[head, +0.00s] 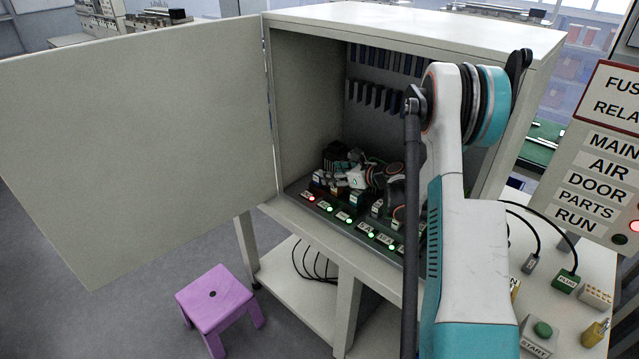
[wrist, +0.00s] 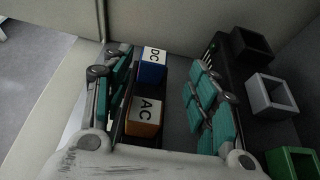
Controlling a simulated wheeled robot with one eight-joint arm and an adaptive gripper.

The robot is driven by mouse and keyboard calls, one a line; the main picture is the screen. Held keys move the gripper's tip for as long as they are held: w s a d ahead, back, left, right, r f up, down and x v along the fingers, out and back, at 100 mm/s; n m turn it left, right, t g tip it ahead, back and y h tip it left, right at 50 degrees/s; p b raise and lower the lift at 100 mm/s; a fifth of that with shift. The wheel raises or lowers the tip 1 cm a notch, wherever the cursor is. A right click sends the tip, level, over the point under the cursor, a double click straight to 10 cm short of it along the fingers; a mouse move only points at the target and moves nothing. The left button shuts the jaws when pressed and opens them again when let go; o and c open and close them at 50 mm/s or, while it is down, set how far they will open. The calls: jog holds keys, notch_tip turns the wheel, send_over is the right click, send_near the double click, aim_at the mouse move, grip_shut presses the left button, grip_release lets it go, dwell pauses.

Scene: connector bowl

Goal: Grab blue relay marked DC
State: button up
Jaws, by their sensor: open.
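The blue relay marked DC (wrist: 151,73) stands in the upper middle of the wrist view, with its white label facing up. An orange-brown relay marked AC (wrist: 143,128) stands just below it in the picture. My gripper (wrist: 160,68) is open, with one teal-padded finger left of the two relays and one right of them. Nothing is held; whether a finger touches a relay I cannot tell. In the head view my gripper (head: 343,165) is inside the cabinet, low over its floor, and hides part of the relays there.
The cabinet (head: 420,22) is open, its large door (head: 140,130) swung left. Lit, labelled modules line its front edge. Black (wrist: 251,44), grey (wrist: 271,95) and green (wrist: 292,163) open-topped boxes stand right of my gripper. A purple stool (head: 215,298) stands on the floor.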

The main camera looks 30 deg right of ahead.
aim_at(319, 180)
jog(key=shift+s+a+f+b+x, duration=0.1)
jog(key=shift+b+x, duration=0.3)
jog(key=shift+x, duration=0.65)
jog(key=shift+s+a+f+b+x, duration=0.15)
jog(key=shift+b+x, duration=0.25)
jog(key=shift+x, duration=0.65)
jog(key=shift+a+r+b+x, duration=0.1)
jog(key=shift+b+x, duration=0.3)
jog(key=shift+x, duration=0.65)
jog(key=c, duration=1.1)
